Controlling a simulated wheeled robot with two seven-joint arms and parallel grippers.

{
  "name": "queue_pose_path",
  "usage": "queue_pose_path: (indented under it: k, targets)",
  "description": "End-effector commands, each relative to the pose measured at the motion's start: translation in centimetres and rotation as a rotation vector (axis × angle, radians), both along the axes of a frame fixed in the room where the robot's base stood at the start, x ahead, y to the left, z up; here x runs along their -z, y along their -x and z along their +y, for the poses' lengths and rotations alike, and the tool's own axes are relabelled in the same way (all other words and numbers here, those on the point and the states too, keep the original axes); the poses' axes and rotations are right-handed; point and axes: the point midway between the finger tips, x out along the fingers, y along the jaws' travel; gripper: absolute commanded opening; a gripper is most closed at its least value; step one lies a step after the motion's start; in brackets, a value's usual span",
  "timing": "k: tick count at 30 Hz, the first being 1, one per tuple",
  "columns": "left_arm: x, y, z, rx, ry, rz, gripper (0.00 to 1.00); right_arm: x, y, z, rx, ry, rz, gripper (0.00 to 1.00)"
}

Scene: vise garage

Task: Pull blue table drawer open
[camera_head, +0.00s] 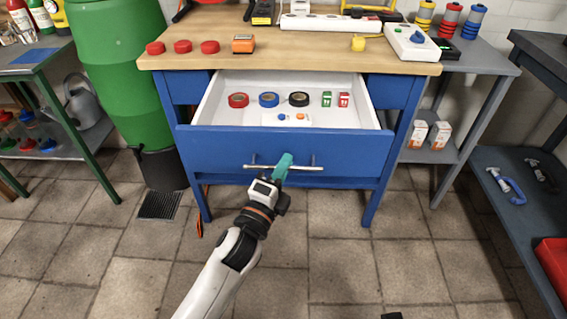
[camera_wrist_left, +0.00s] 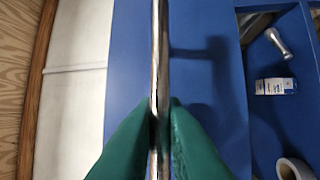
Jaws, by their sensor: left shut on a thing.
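The blue table drawer (camera_head: 230,148) stands pulled out from under the wooden tabletop (camera_head: 330,53), its white inside showing. Its metal bar handle (camera_head: 310,168) runs across the blue front. My left gripper (camera_head: 284,163) is shut on the handle, left of the front's right end and near the bar's middle. In the left wrist view, the green fingers (camera_wrist_left: 160,115) close on both sides of the shiny bar (camera_wrist_left: 160,50).
The drawer holds tape rolls (camera_head: 269,100) and small boxes (camera_head: 343,100). A green barrel (camera_head: 115,70) stands at the left. A grey side table (camera_head: 485,68) and a dark blue shelf (camera_head: 510,215) stand at the right. The tiled floor in front is mostly clear.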

Motion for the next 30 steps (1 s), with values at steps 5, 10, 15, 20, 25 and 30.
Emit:
queue_pose_path:
  k: [5,10,15,20,25,30]
  targets:
    - [0.1,0.0,0.0,-0.001,-0.001,0.002,0.0,0.0,0.0,0.0,0.0,0.0,-0.001,0.36]
    - [0.1,0.0,0.0,-0.001,-0.001,0.002,0.27,0.0,0.0,0.0,0.0,0.0,-0.001,0.36]
    - [0.0,0.0,0.0,-0.001,0.0,0.001,0.32,0.0,0.0,0.0,0.0,0.0,-0.001,0.36]
    - [0.0,0.1,0.1,0.0,0.0,0.001,0.32,0.0,0.0,0.0,0.0,0.0,-0.001,0.36]
    - [0.4,1.6,0.7,-0.001,0.0,0.003,0.32,-0.1,-0.1,0.0,0.0,-0.001,-0.004,0.36]
    - [1.1,4.9,2.1,0.0,-0.001,0.005,0.32,1.0,0.1,0.0,0.0,0.002,0.013,0.36]
